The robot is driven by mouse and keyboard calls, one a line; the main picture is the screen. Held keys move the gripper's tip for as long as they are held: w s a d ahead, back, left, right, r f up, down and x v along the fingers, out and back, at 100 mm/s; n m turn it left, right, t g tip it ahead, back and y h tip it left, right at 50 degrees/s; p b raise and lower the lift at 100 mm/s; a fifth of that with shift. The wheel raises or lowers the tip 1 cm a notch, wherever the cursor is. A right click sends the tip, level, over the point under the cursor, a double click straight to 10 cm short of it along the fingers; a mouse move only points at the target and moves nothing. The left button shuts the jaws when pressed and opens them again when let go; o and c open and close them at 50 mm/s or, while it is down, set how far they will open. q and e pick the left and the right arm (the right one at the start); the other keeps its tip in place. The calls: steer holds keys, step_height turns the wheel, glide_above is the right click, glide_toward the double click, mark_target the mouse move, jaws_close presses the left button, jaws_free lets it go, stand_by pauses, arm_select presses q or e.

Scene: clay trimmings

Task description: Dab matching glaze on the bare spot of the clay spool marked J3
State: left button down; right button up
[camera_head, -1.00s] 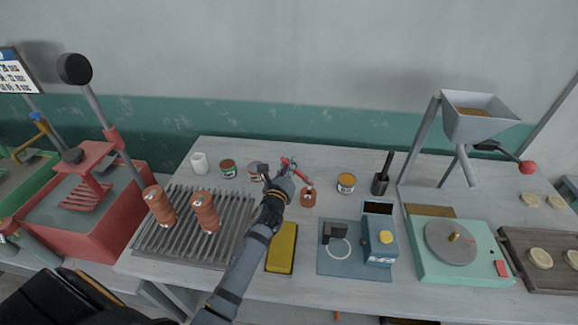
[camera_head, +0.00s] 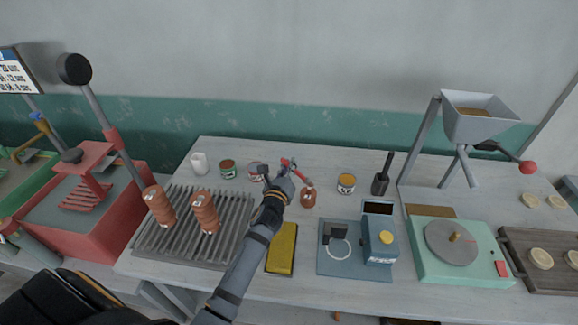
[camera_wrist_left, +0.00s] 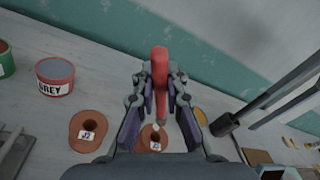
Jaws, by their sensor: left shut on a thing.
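My left gripper (camera_head: 285,172) is shut on a red-handled brush (camera_wrist_left: 160,75), whose tip points down to the right in the head view. The brush tip is at or just above a terracotta clay spool (camera_head: 308,197); I cannot tell whether it touches. In the left wrist view this spool (camera_wrist_left: 152,140) shows a white label too small to read surely and a pale patch near the tip. Another spool (camera_wrist_left: 88,131) with a label lies to its left, hidden behind my gripper in the head view. My right gripper is out of view.
A slatted rack (camera_head: 180,250) with two ribbed clay cylinders stands left. A yellow sponge (camera_head: 281,248), a blue device (camera_head: 380,240) and a green turntable unit (camera_head: 450,245) line the front. A black holder (camera_head: 380,184) and a white cup (camera_head: 200,163) stand behind.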

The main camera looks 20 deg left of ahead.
arm_select(q)
steer(key=shift+f, duration=0.3)
stand_by(1.1)
steer(key=shift+r, duration=0.15)
step_height(320, 180, up, 6)
steer(key=p, duration=0.7)
stand_by(0.5)
